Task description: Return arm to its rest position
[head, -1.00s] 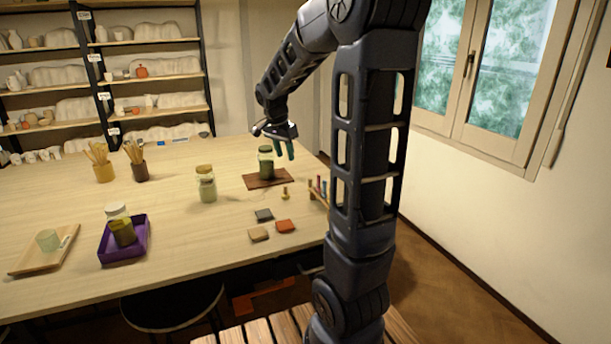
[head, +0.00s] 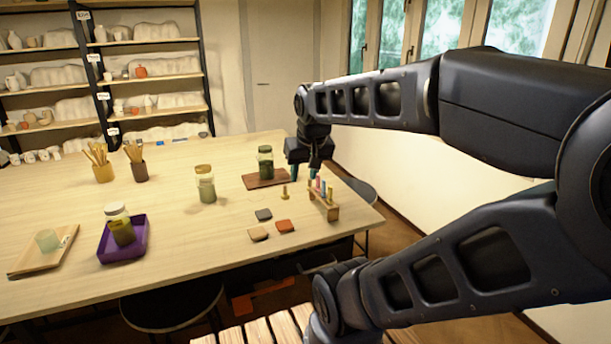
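My gripper (head: 306,172) hangs at the end of my folded arm, pointing down near the right end of the table, in the head view. Its greenish fingertips are apart with nothing visible between them, so it looks open. It is to the right of the dark green jar (head: 265,162), which stands upright on a brown board (head: 256,183), and behind the wooden rack of coloured tubes (head: 331,210). Whether the fingertips are above the tabletop or level with it is hard to tell.
A stool (head: 172,306) stands in front. Windows are at right.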

